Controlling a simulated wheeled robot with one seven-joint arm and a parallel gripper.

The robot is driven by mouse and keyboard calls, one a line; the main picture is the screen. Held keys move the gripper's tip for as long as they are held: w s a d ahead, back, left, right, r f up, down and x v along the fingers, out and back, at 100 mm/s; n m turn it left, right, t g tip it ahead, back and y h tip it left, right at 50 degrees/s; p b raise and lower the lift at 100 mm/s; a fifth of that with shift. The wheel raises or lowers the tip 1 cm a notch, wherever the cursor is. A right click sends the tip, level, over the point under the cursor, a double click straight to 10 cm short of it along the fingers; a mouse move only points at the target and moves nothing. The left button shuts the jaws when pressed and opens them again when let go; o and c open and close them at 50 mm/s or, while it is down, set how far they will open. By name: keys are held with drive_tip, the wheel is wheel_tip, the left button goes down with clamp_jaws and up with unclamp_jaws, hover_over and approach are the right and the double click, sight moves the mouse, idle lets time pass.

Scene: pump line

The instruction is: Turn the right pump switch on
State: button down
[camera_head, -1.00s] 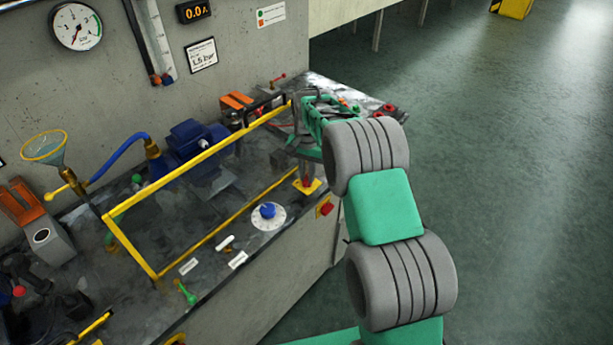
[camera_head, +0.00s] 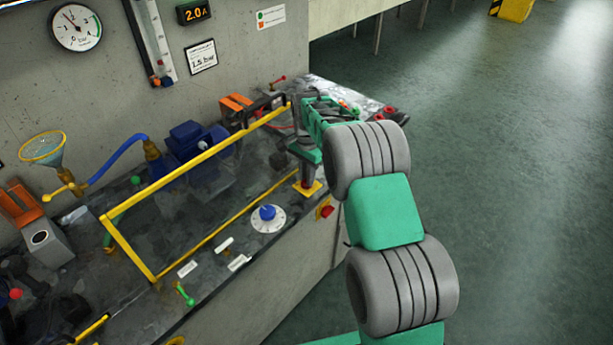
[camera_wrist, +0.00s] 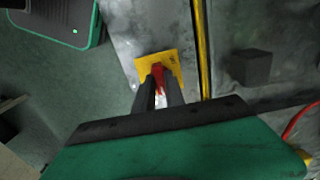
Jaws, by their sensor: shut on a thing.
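The right pump switch has a red handle (camera_wrist: 158,74) on a yellow plate (camera_wrist: 174,62). In the head view the yellow plate (camera_head: 312,191) sits near the right end of the bench top, just past the yellow rail. My gripper (camera_wrist: 160,88) is over the plate, its dark fingers on both sides of the red handle and shut on it. In the head view my gripper (camera_head: 307,178) points down at the switch and hides most of the handle. The ammeter display (camera_head: 195,12) on the wall reads 2.0 A.
A yellow rail frame (camera_head: 205,155) stands left of my gripper, around the blue pump motor (camera_head: 190,143). A blue knob on a white dial (camera_head: 267,213) and a red button (camera_head: 325,208) are nearby on the bench. Open floor lies to the right.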

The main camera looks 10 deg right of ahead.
drive_tip(key=shift+s, duration=0.1)
drive_tip(key=c, duration=1.4)
unclamp_jaws()
wheel_tip(320, 180, up, 8)
drive_tip(key=shift+f+b, duration=0.1)
drive_tip(key=shift+b, duration=0.3)
drive_tip(key=shift+s, duration=0.1)
